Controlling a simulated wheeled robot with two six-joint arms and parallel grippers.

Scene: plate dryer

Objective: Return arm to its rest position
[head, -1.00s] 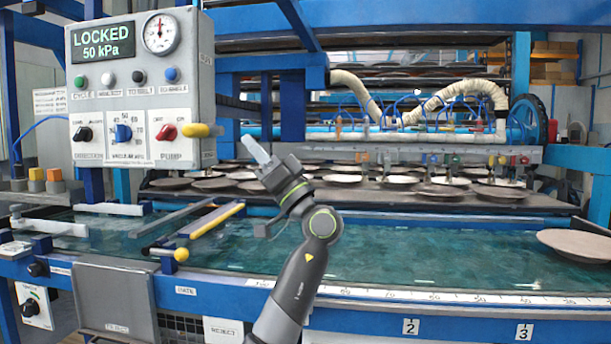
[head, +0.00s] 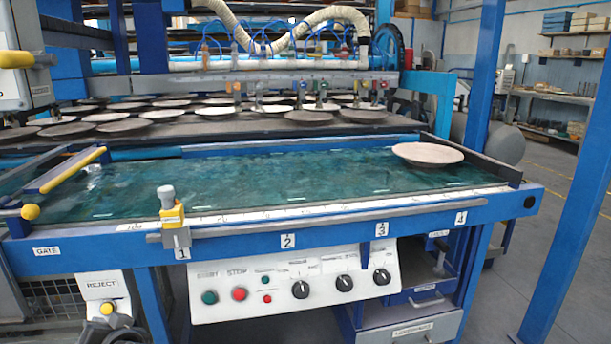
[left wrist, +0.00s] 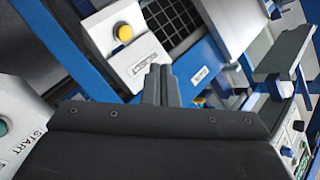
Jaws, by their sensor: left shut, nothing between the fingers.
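My left gripper shows in the left wrist view (left wrist: 160,72), its two dark fingers together with nothing between them. Beyond the fingertips in that view is a white panel (left wrist: 132,48) with a yellow button (left wrist: 124,33). I see no contact between the fingers and the panel, but the distance is hard to judge. In the head view a dark rounded part at the bottom left edge, under the REJECT panel (head: 101,286), looks like part of my left arm, mostly cut off by the frame. My right gripper is not in view.
A blue-framed table with a teal wet surface (head: 250,185) carries one plate (head: 428,154) at its right end. A yellow-topped stop (head: 170,212) stands on the front rail. A control panel (head: 295,282) hangs below. A blue post (head: 570,190) stands at right.

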